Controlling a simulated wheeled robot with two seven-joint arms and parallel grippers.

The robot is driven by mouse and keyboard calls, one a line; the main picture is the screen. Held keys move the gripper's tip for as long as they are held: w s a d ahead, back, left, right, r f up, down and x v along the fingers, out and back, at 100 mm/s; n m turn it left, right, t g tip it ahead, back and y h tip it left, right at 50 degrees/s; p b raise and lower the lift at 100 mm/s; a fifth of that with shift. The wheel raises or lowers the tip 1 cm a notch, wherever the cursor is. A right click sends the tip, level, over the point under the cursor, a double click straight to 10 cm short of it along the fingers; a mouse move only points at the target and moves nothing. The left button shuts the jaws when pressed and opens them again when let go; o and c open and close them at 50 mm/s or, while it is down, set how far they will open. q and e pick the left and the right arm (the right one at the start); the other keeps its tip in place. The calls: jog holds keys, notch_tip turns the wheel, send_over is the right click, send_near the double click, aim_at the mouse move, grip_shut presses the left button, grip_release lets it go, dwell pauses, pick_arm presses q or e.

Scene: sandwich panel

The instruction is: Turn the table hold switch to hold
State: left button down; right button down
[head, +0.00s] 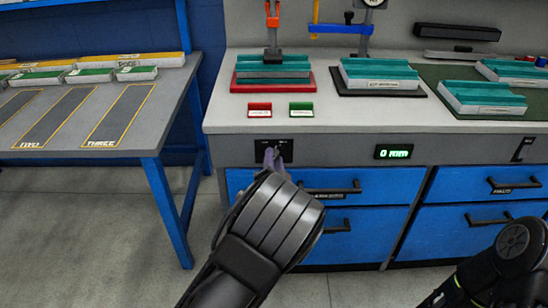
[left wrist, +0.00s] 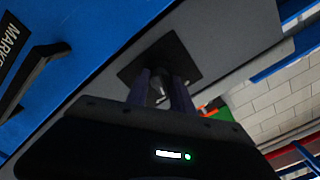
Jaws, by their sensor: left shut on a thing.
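The table hold switch is on a small black plate (head: 288,143) on the grey front edge of the workbench, above the blue drawers. The plate also shows in the left wrist view (left wrist: 180,52). My left gripper (head: 273,155) reaches up to it, and its hand and wrist hide part of the switch in the head view. In the left wrist view my left gripper's fingers (left wrist: 160,88) are shut on the switch knob (left wrist: 158,86), one finger on each side. The plate's lettering is too small to read. My right arm shows at the lower right of the head view, its gripper out of frame.
Blue drawers with black handles (head: 332,190) lie below. A side table (head: 145,135) is at the left.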

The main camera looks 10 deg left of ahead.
pick_arm(q)
jog(key=shift+m+p, duration=0.5)
jog(key=shift+m, duration=1.5)
jog(key=c, duration=1.1)
grip_release()
jog(key=v, duration=0.8)
jog(key=shift+w, duration=0.1)
